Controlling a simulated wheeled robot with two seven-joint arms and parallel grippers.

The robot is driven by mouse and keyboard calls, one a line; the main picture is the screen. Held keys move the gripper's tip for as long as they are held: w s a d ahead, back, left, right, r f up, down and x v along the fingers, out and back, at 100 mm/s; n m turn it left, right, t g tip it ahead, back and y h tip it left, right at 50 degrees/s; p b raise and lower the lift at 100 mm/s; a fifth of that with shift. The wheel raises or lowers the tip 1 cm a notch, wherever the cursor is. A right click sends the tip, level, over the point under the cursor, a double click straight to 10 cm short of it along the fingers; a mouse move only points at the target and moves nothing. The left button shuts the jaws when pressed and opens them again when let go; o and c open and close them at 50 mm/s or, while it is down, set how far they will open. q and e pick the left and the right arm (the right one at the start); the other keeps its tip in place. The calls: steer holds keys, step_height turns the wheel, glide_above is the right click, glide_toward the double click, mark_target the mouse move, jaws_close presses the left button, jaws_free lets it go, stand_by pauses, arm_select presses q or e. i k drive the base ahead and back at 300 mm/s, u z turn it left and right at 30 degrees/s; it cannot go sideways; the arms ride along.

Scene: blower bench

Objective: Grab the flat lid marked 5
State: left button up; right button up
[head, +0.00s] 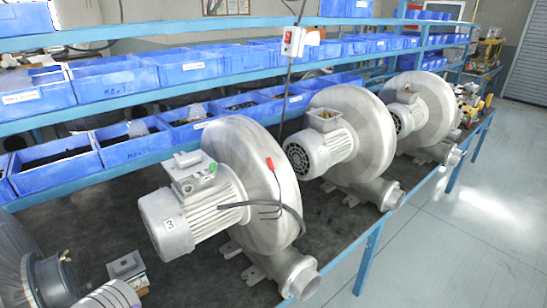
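I cannot make out a lid with a readable 5. A small grey flat-topped box part (126,265) lies on the dark bench top at the lower left, with no readable mark. A light grey part (110,297) next to it is cut off by the bottom edge. The nearest blower (255,170) has a grey motor marked 3 (170,224), with a terminal box (190,172) on top that bears a green spot. Neither of my grippers is in view.
Two more blowers (360,125) (428,105) stand farther along the blue-framed bench (368,262). Blue bins (135,145) fill the shelves behind. A dark cable with a red end (270,164) hangs on the nearest blower. A large grey ribbed part (20,262) stands lower left. The right-hand floor is clear.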

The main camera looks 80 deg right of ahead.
mark_target(185, 165)
steer(key=z, duration=2.1)
